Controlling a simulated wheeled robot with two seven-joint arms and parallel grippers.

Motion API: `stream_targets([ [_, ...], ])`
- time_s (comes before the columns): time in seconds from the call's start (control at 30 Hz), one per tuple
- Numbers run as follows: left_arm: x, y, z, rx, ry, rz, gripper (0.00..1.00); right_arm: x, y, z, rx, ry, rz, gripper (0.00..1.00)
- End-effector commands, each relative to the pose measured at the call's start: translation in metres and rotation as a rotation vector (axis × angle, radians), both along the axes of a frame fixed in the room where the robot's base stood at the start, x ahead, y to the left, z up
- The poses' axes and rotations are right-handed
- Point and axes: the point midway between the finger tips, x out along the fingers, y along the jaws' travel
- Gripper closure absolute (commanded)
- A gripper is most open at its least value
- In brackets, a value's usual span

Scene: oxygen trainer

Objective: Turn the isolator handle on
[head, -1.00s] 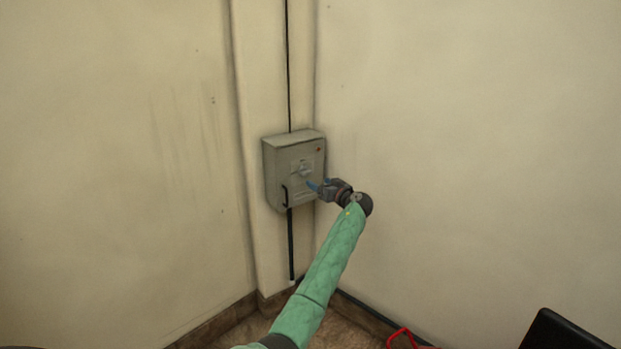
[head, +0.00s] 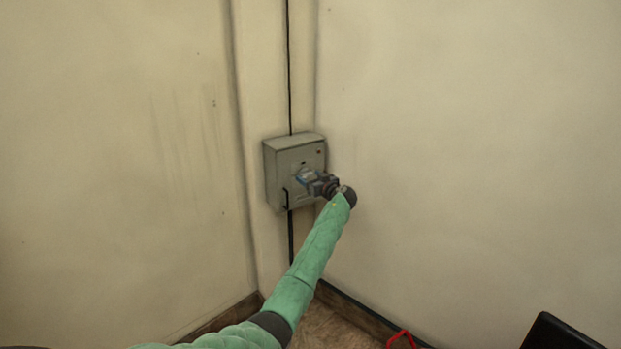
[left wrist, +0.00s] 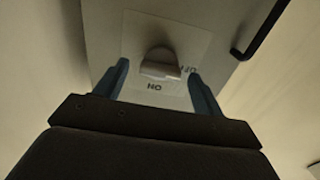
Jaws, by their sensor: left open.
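The grey isolator box (head: 284,195) is fixed in the room's corner. Its pale handle (left wrist: 160,66) shows in the left wrist view on a white plate (left wrist: 185,40) marked ON and OFF. ON reads upside down just below the handle; OFF is at its right. I cannot tell exactly which mark the handle points to. My left gripper (head: 306,177) is at the box front in the head view, hiding most of the handle. Its blue fingers (left wrist: 158,88) are open, one on each side of the handle, with gaps visible. My right gripper is not in view.
A black bracket (left wrist: 258,30) projects beside the plate in the left wrist view. A black cable (head: 288,70) runs above the box. Bare walls flank it. A red object (head: 401,338) and a black object (head: 560,332) stand at the bottom right.

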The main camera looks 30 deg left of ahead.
Motion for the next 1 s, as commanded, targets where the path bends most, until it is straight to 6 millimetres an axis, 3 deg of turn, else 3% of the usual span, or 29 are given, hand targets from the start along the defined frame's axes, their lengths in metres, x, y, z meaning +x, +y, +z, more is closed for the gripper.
stream_targets([
  [0.3,0.001,0.003,-0.001,-0.001,0.001,0.000,0.31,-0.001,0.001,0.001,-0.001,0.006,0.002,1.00],
  [0.53,0.001,0.002,-0.001,0.000,0.001,0.000,0.76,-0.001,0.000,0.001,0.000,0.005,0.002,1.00],
  [0.87,0.001,0.002,-0.002,0.015,0.036,0.000,0.76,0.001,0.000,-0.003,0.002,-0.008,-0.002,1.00],
  [0.97,0.001,0.002,-0.002,0.031,0.076,0.000,0.76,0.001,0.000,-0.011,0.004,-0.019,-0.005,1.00],
  [1.0,0.001,0.002,-0.002,0.040,0.097,0.000,0.76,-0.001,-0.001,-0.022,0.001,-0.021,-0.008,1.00],
])
